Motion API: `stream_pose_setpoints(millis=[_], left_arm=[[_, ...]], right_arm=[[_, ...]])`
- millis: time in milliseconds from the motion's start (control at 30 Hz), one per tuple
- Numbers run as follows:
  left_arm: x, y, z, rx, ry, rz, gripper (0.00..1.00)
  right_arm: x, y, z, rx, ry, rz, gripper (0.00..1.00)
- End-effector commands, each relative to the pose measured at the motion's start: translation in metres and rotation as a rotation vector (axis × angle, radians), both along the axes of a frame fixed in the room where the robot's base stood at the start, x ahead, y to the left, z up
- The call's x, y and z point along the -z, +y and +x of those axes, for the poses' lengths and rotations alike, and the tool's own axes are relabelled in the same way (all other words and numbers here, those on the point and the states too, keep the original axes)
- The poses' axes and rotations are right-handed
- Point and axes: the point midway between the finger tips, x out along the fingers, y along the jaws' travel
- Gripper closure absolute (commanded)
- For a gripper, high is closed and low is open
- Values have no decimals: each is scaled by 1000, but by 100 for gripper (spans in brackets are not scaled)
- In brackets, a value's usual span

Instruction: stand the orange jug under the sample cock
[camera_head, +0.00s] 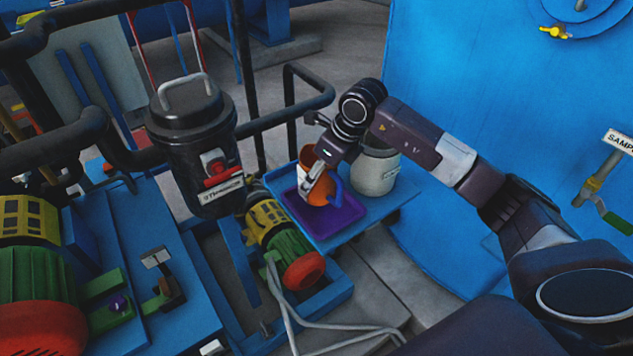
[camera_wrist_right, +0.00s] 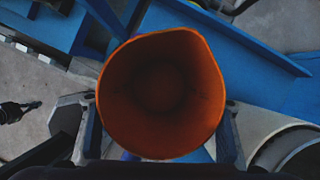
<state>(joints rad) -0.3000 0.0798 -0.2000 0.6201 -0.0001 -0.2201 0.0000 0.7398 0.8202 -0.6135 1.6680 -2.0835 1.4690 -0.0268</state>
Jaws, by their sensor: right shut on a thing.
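The orange jug (camera_head: 322,192) shows over the purple tray (camera_head: 331,222) in the head view. My right gripper (camera_head: 314,182) is shut on it. In the right wrist view the jug (camera_wrist_right: 162,95) stands between the two fingers, its open, empty-looking mouth and pouring lip towards the camera. I cannot tell whether its base touches the tray. My left gripper is out of view.
A pale grey pot (camera_head: 374,172) stands close to the right of the jug on the blue shelf (camera_head: 392,205). A black canister (camera_head: 192,135), dark railings and a green and yellow motor (camera_head: 277,232) crowd the left. The large blue vessel (camera_head: 480,110) fills the right.

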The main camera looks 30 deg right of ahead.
Motion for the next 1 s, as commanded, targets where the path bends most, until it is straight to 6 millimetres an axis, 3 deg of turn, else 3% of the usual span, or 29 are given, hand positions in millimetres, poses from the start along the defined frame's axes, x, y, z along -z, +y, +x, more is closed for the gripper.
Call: stream_pose_setpoints(millis=[200,567,600,700,767,1000], left_arm=[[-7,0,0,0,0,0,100],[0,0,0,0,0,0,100],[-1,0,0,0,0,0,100],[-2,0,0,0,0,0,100],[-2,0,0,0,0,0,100],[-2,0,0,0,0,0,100]], right_arm=[[27,0,-1,-1,2,1,67],[33,0,0,-1,1,-1,67],[32,0,0,-1,1,-1,39],[31,0,0,-1,1,0,28],[31,0,0,-1,1,0,23],[31,0,0,-1,1,0,23]])
